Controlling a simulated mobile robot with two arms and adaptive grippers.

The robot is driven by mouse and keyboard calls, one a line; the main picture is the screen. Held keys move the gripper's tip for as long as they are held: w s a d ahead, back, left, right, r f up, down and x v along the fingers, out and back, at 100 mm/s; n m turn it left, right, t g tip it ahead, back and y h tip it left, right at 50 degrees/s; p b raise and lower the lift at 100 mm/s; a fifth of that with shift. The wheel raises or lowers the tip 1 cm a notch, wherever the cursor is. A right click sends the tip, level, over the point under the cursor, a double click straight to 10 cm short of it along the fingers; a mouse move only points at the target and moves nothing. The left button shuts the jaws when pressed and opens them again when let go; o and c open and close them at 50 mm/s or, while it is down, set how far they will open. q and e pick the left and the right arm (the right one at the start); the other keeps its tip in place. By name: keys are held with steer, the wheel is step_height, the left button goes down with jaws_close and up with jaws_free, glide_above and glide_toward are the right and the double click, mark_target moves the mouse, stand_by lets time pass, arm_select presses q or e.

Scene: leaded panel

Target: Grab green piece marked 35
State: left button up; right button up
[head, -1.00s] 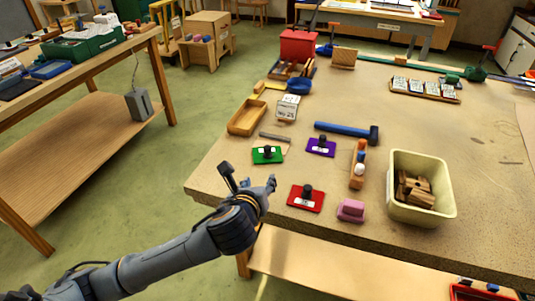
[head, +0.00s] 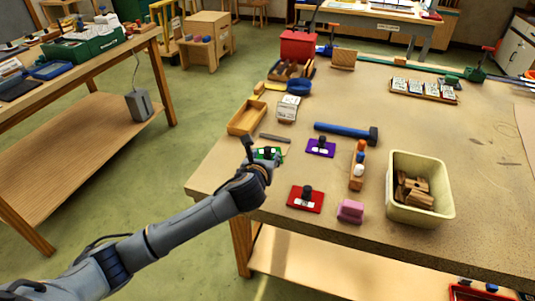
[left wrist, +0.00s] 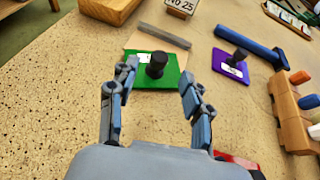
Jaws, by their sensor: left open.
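The green piece (left wrist: 140,74) is a flat plate with a black knob and a white label; it lies near the table's left edge. Its label is too small to read. In the head view the green piece (head: 257,155) is partly hidden behind my left gripper (head: 260,158). In the left wrist view my left gripper (left wrist: 157,92) is open, its fingers apart at the near side of the green piece, with the black knob ahead between them. Nothing is held. My right gripper is not in view.
A purple piece (head: 320,148) and a red piece (head: 305,198) with black knobs lie nearby. A metal bar (head: 274,137) lies just beyond the green piece. A pink block (head: 350,211), a blue-handled hammer (head: 345,131) and a cream bin (head: 420,206) are to the right.

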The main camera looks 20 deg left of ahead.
mark_target(267, 150)
arm_select(q)
steer(key=x, duration=0.3)
steer(key=shift+w+a, duration=0.15)
steer(key=shift+w, duration=0.1)
steer(key=shift+r, duration=0.1)
jaws_close()
